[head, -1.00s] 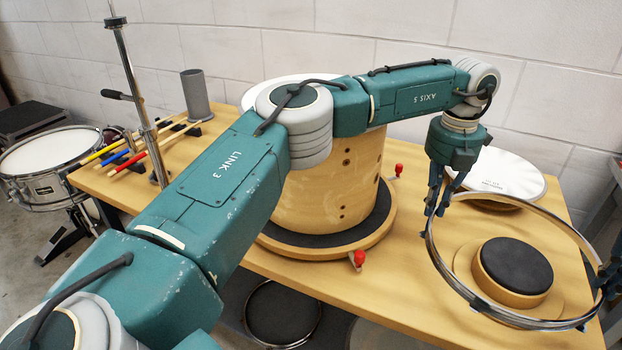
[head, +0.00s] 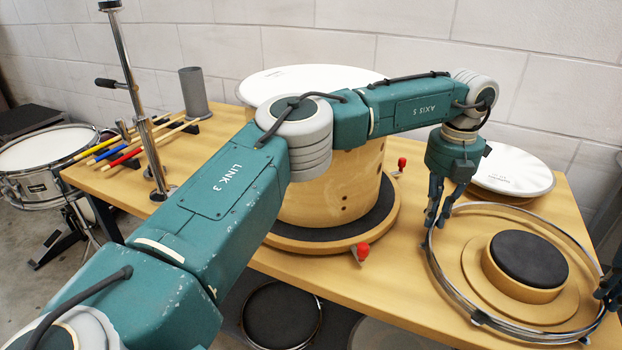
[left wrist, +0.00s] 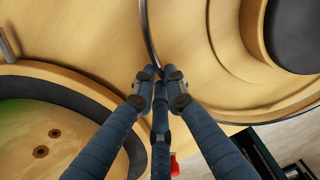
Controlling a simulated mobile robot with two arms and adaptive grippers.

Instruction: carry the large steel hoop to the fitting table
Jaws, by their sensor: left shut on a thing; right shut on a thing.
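The large steel hoop (head: 468,311) is a thin shiny ring at the right of the bench in the head view. It surrounds a round wooden stand with a black pad (head: 530,258), close to the bench top; whether it touches down I cannot tell. My left gripper (head: 437,222) is shut on the hoop's left rim. In the left wrist view the hoop's rim (left wrist: 149,38) runs to the fingertips (left wrist: 159,78). My right gripper (head: 608,292) shows only partly at the right edge, shut on the hoop's right side.
A wooden drum shell (head: 335,190) with a white head (head: 285,80) stands on a round black-topped base with red knobs (head: 360,250), left of the hoop. A white drumhead (head: 512,170) lies behind the hoop.

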